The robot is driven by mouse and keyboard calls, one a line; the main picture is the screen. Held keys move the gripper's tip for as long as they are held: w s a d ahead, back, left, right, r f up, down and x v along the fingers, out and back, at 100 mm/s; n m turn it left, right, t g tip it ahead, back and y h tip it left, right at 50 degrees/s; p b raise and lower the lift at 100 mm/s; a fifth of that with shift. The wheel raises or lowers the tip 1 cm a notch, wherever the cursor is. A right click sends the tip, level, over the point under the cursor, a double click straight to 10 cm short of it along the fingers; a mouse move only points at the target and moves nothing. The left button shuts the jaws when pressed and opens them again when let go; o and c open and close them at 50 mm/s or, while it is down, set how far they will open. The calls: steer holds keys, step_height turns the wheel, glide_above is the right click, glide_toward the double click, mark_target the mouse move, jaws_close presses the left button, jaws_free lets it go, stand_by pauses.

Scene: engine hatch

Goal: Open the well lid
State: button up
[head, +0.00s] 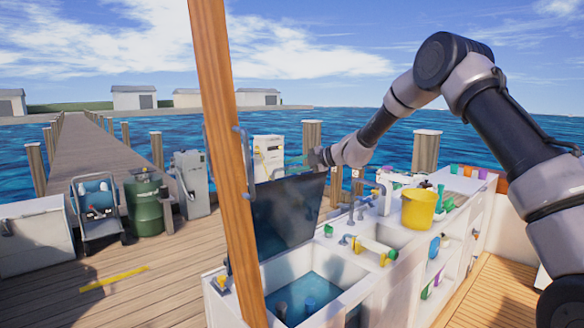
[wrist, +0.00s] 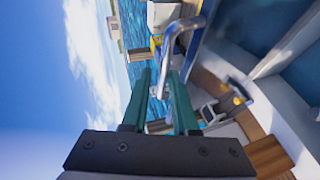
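The well lid (head: 287,215) is a dark panel standing steeply raised at the back of the open well (head: 345,279) in the head view. Blue water and several small objects show inside the well. My gripper (head: 318,158) is at the lid's top edge, small and partly hidden in the head view.
A wooden post (head: 226,150) stands in front of the lid's left side. A white counter right of the well carries a yellow bucket (head: 419,208) and taps. A green barrel (head: 145,205) and a cart (head: 97,212) stand on the dock at left.

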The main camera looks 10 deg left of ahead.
steer(key=v, duration=1)
steer(key=shift+s+d, duration=0.2)
steer(key=shift+d, duration=0.2)
steer(key=shift+r, duration=0.1)
steer(key=s+d+r+n+h, duration=0.3)
steer(key=s+d+r+n, duration=0.3)
steer(key=s+d+n, duration=0.25)
steer(key=s+d+r+n+h, duration=0.2)
steer(key=s+d+r+n, duration=0.45)
steer(key=s+n, duration=0.35)
steer(key=s+d+f+n+t+h, duration=0.1)
steer(key=s+d+n+t+h, duration=0.2)
steer(key=s+d+n, duration=1.5)
steer(key=s+h, duration=0.1)
steer(key=h, duration=0.3)
steer(key=shift+t, duration=0.4)
